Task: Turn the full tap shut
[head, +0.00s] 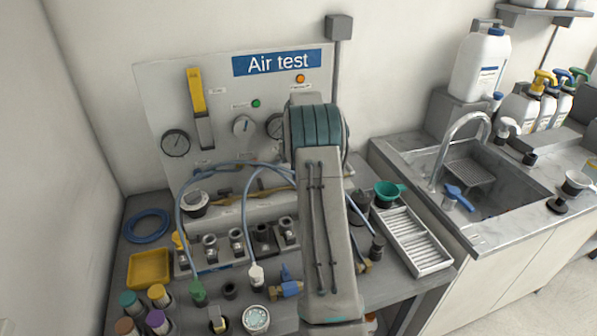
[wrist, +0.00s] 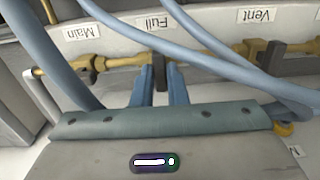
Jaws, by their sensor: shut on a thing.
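The full tap shows in the wrist view as a dark lever (wrist: 160,76) on a brass pipe (wrist: 118,50), below the "Full" label (wrist: 160,23). My gripper (wrist: 160,72) has its two blue fingers on either side of this lever and is shut on it. The lever runs down the picture, across the line of the pipe. Part of it is hidden by the fingers and the gripper body. In the head view my arm covers the gripper and the full tap. Part of the brass pipe (head: 232,196) shows left of the arm.
The main tap (wrist: 84,70) is to the left of the full tap and the vent tap (wrist: 250,52) to the right. Blue hoses (wrist: 205,62) cross close to my gripper. The "Air test" panel (head: 220,95) stands behind, with fittings (head: 236,240) and a yellow tray (head: 149,269) on the bench.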

